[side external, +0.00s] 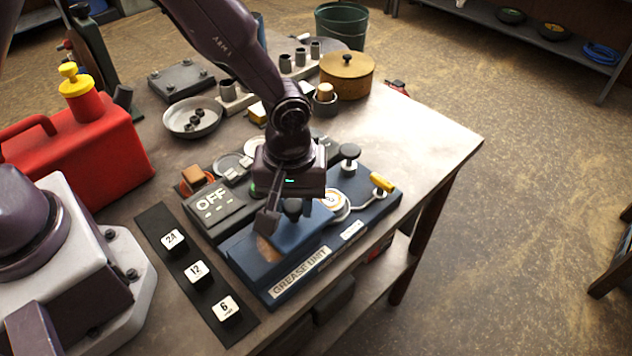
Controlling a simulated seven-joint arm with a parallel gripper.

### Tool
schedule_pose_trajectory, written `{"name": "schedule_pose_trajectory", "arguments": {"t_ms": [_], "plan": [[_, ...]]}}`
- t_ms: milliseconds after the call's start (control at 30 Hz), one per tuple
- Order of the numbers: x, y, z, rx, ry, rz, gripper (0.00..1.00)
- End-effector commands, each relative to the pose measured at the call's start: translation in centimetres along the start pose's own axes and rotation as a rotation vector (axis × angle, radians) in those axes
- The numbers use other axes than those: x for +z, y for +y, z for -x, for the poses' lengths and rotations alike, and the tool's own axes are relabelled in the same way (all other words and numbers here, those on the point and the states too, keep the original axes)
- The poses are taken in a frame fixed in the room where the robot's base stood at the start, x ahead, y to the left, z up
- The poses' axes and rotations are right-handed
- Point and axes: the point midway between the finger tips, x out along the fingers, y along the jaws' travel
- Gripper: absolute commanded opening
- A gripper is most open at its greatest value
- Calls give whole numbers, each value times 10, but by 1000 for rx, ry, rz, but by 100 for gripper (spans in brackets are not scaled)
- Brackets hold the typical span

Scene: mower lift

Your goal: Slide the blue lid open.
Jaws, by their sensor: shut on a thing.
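The blue lid (309,222) lies on top of the blue grease unit (300,275), which carries a "GREASE UNIT" label on its front side. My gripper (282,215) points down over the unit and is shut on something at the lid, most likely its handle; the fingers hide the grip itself. A brownish patch shows on the unit's top just left of the fingers. How far the lid stands open cannot be told from this view.
An "OFF" switch box (212,205) stands left of the unit. A black strip with numbered blocks (197,270) lies in front of it. A red can (75,145) is at left. The table's right end is clear.

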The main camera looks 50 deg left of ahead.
Motion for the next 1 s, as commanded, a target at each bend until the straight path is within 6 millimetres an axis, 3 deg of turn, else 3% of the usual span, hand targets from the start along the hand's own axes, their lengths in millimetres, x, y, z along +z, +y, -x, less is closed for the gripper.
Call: {"name": "schedule_pose_trajectory", "arguments": {"t_ms": [200, 533, 567, 633, 1000], "plan": [[21, -20, 1, 2, -1, -2, 0], [22, -21, 1, 4, 0, 0, 0], [22, -21, 1, 4, 0, 0, 40], [22, -21, 1, 4, 0, 0, 56], [22, -21, 6, 4, 0, 0, 58]]}}
